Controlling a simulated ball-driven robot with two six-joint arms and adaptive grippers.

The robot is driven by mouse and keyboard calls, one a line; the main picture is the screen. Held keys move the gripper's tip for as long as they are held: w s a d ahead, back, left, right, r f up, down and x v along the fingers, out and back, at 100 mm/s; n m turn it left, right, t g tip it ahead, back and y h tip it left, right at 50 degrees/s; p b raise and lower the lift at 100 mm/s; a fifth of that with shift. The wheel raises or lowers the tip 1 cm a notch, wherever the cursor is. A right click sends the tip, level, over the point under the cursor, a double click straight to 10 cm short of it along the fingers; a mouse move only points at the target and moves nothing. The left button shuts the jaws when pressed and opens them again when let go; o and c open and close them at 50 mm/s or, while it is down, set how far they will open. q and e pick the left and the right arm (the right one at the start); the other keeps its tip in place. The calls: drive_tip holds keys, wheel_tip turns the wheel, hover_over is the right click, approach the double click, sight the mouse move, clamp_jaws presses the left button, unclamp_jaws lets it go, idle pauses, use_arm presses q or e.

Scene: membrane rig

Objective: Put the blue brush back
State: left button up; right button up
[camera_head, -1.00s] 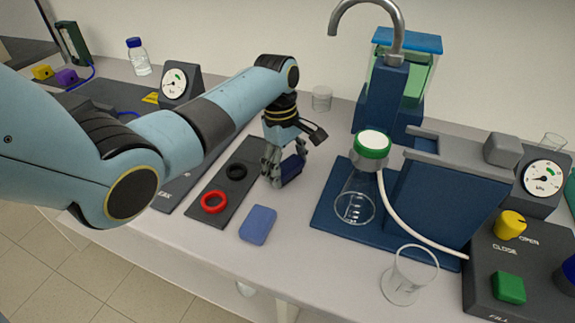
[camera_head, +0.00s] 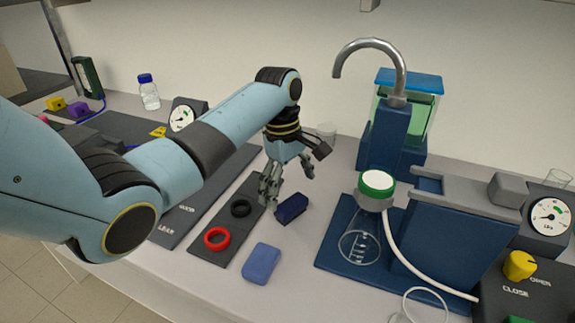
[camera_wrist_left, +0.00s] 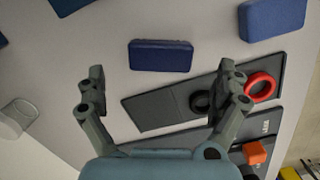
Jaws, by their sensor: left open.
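A dark navy-blue block (camera_head: 292,208), perhaps the blue brush, lies on the table right of the dark mat with the rings. It also shows in the left wrist view (camera_wrist_left: 160,55), in front of the fingers. A lighter blue block (camera_head: 262,264) lies nearer the table's front edge, and also shows in the left wrist view (camera_wrist_left: 272,19). No bristles can be made out on either. My left gripper (camera_head: 285,188) is open and empty, just above and behind the navy block; its fingers (camera_wrist_left: 165,92) are spread wide in the wrist view. My right gripper is not in view.
A dark mat (camera_head: 228,220) holds a black ring (camera_head: 240,208) and a red ring (camera_head: 217,238). To the right stand a flask (camera_head: 358,245) on a blue base, a white hose, a glass beaker and a valve panel. Bare table surrounds the lighter block.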

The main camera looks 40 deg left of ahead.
sight(286, 200)
use_arm(q)
wheel_tip(286, 200, up, 7)
drive_tip(key=shift+a, duration=0.45)
drive_tip(key=shift+f, duration=0.1)
